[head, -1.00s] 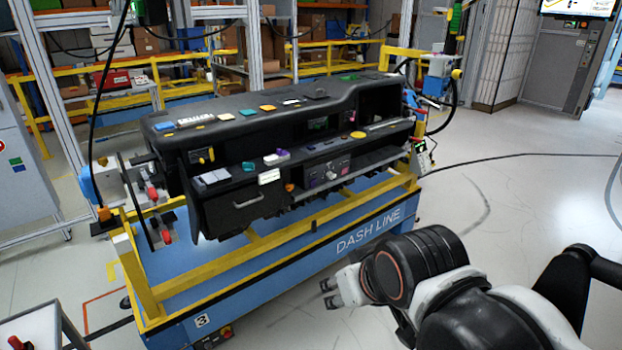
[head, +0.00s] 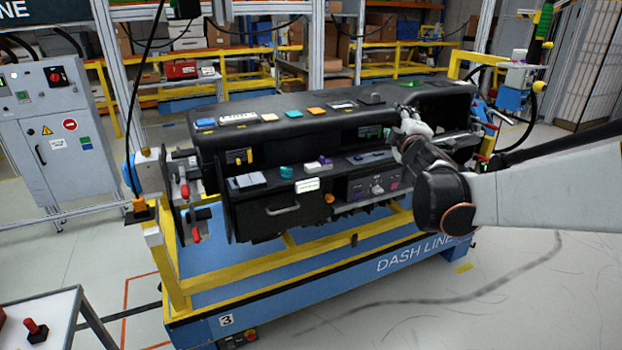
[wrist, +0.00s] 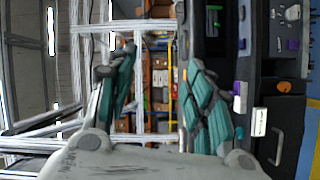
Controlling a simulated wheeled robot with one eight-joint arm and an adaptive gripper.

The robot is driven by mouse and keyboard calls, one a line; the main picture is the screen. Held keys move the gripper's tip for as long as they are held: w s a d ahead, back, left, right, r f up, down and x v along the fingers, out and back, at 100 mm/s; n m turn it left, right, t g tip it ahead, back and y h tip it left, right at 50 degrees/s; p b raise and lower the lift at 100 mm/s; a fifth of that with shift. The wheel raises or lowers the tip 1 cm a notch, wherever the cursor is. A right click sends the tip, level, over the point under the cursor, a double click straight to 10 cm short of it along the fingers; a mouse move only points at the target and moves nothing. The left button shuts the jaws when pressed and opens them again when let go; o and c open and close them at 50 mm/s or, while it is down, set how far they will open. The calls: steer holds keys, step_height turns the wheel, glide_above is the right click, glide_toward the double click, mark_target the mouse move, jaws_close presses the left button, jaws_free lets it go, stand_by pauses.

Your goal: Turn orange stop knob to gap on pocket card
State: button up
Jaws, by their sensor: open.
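The orange knob (head: 329,198) sits on the front face of the black dashboard module (head: 262,222), right of the drawer handle. It also shows at the right of the wrist view (wrist: 284,87). A small white card (head: 307,186) stands on the ledge just above and left of the knob, and in the wrist view (wrist: 259,122); its print is too small to read, and I cannot see a gap mark. My gripper (head: 403,112) is at the module's right upper part, up and right of the knob. In the wrist view its teal-padded fingers (wrist: 160,62) are apart with nothing between them.
A purple-and-white item (head: 319,166) and a teal knob (head: 286,172) lie on the ledge near the card. A silver drawer handle (head: 283,209) is left of the knob. The blue cart (head: 345,285) with yellow rails (head: 300,250) carries the module. Floor in front is clear.

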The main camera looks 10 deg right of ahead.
steer(key=w+a+f+n+t+y, duration=0.1)
steer(key=w+a+f+n+y, duration=0.1)
steer(key=w+f+n+y, duration=0.4)
steer(key=n+g+y, duration=0.4)
steer(key=n+g, duration=0.2)
steer(key=n, duration=0.8)
glide_toward(331, 199)
steer(key=b+x, duration=0.4)
steer(key=x, duration=0.4)
steer(key=c, duration=1)
